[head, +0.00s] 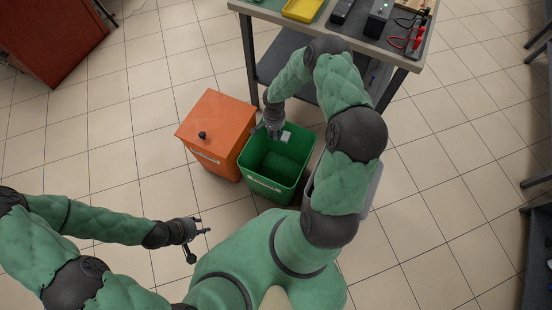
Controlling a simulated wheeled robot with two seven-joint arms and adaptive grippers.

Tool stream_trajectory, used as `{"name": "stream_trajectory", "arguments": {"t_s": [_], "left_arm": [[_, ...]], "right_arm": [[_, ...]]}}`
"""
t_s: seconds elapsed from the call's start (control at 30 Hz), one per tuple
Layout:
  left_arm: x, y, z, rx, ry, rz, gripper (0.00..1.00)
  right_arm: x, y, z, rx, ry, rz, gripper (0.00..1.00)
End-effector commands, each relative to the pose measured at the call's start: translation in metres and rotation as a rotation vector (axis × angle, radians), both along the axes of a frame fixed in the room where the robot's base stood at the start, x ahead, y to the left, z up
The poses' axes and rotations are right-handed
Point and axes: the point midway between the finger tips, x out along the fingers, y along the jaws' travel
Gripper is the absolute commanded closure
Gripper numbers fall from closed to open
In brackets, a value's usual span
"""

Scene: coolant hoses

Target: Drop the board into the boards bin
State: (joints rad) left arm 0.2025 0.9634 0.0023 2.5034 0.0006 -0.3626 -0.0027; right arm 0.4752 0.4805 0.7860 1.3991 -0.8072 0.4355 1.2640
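The green open-topped bin (266,184) stands on the floor in the middle of the head view, with a pale label on its front too small to read. My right gripper (277,132) is over the bin's far part, pointing down. A small light grey piece, seemingly the board (286,138), is at its fingertips, above the bin opening; the fingers seem shut on it but are partly hidden. My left gripper (201,243) is at the lower left, above the floor, with its fingers spread and nothing between them.
An orange box with a black knob (220,130) stands close to the bin's left. Behind is a workbench (400,50) with a yellow tray (302,9), black devices and red leads. A red-brown cabinet (50,35) is at upper left. Tiled floor is clear on the left.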

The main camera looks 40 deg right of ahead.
Motion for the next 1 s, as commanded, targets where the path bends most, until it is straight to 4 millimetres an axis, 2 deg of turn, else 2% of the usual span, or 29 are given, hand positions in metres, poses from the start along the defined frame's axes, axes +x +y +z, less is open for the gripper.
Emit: {"name": "stream_trajectory", "arguments": {"t_s": [0.03,0.23,0.6,0.63,0.7,0.73,1.0], "left_arm": [[0.0,0.0,-0.007,0.0,0.0,0.0,0.6],[0.0,0.0,-0.019,0.0,0.0,0.0,0.6],[0.0,0.0,-0.021,0.0,0.0,0.0,0.6],[0.0,0.0,-0.021,0.0,0.0,0.0,0.6],[0.0,0.0,-0.021,0.0,0.0,0.0,0.6],[0.0,0.0,-0.021,0.0,0.0,0.0,0.6],[0.0,0.0,-0.021,0.0,0.0,0.0,0.6]], "right_arm": [[0.0,0.0,-0.009,0.0,0.0,0.0,1.0],[0.0,0.0,-0.029,-0.001,0.001,0.001,1.0],[0.0,0.0,-0.034,-0.001,-0.001,0.001,1.0],[0.0,0.0,-0.034,-0.001,-0.001,0.001,0.66],[0.0,0.0,-0.034,-0.001,-0.001,0.001,0.46],[0.0,0.0,-0.034,-0.001,-0.001,0.001,0.41],[0.0,0.0,-0.035,0.0,0.0,0.002,0.41]]}}
